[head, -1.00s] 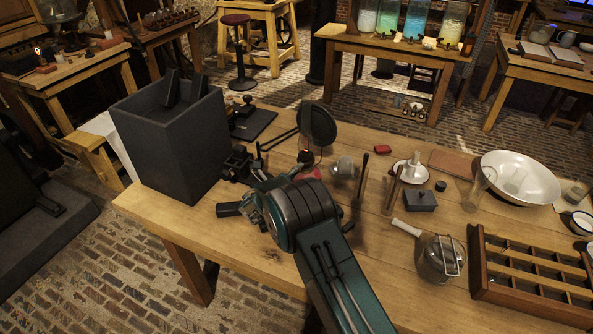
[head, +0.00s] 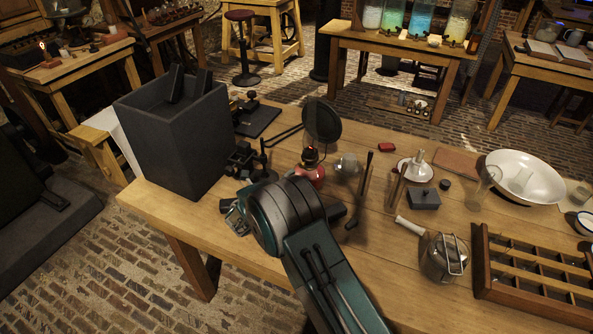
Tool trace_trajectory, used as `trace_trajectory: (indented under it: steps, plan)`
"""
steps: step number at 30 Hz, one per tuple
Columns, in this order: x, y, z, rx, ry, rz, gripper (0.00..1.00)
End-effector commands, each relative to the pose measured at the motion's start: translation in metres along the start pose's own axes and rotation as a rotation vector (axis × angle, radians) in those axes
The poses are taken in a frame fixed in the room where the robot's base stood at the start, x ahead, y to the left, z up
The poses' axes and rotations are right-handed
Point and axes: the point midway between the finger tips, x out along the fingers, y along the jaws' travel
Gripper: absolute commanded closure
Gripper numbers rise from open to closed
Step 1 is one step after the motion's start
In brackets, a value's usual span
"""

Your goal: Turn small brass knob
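I cannot make out a small brass knob for certain at this size. A small red lamp (head: 313,174) with a brass-coloured top stands on the wooden table, just beyond my arm. My arm reaches in from the bottom, and its thick dark green joint covers the table's near middle. My gripper is mostly hidden behind this joint, and its fingers cannot be made out. A dark piece shows just right of the joint; I cannot tell whether it is part of my gripper. Nothing can be seen held.
A dark open box (head: 177,140) stands left of the lamp, with a round black disc (head: 322,121) behind it. To the right are a dark upright rod (head: 365,178), a metal pot (head: 441,258), a white basin (head: 525,178) and a compartmented wooden tray (head: 535,300). The table's front left corner is bare.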

Motion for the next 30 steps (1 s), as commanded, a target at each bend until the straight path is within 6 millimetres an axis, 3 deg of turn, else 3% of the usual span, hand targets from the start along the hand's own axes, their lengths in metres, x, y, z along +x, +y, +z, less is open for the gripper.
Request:
trace_trajectory:
  steps: [6,11,26,30]
  plan:
    - [-0.042,0.001,0.001,-0.002,-0.002,0.002,0.35]
    - [-0.055,0.001,0.000,-0.001,-0.001,0.002,0.35]
    - [-0.057,0.001,0.000,-0.001,0.001,0.001,0.35]
    - [-0.047,-0.017,-0.006,0.064,0.051,0.006,0.35]
